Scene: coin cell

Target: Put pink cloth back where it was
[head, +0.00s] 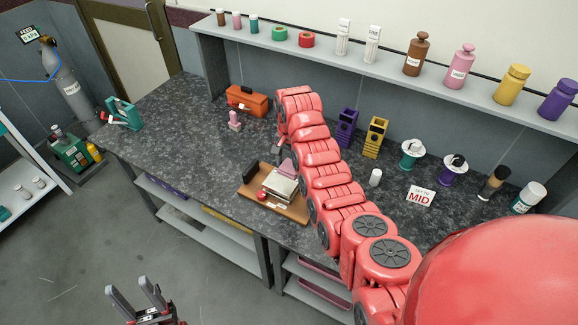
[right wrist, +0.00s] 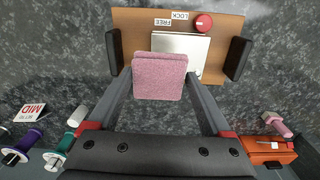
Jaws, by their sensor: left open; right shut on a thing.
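The pink cloth (right wrist: 160,76) is a small folded square. My right gripper (right wrist: 158,84) is shut on it, one finger at each side. In the right wrist view it overlaps the silver plate (right wrist: 207,48) of a wooden-based device (right wrist: 140,22); I cannot tell whether it touches the plate. In the head view the cloth (head: 288,166) shows at the back edge of the plate, beside my red right arm, which hides most of the right gripper. My left gripper (head: 136,294) is open and empty over the floor, in front of the bench.
The device has a red knob (right wrist: 203,23), LOCK and FREE labels and black side blocks. Right of my arm are purple and yellow holders, a white cylinder (head: 375,177) and a MID sign (head: 419,196). The bench's left is mostly clear.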

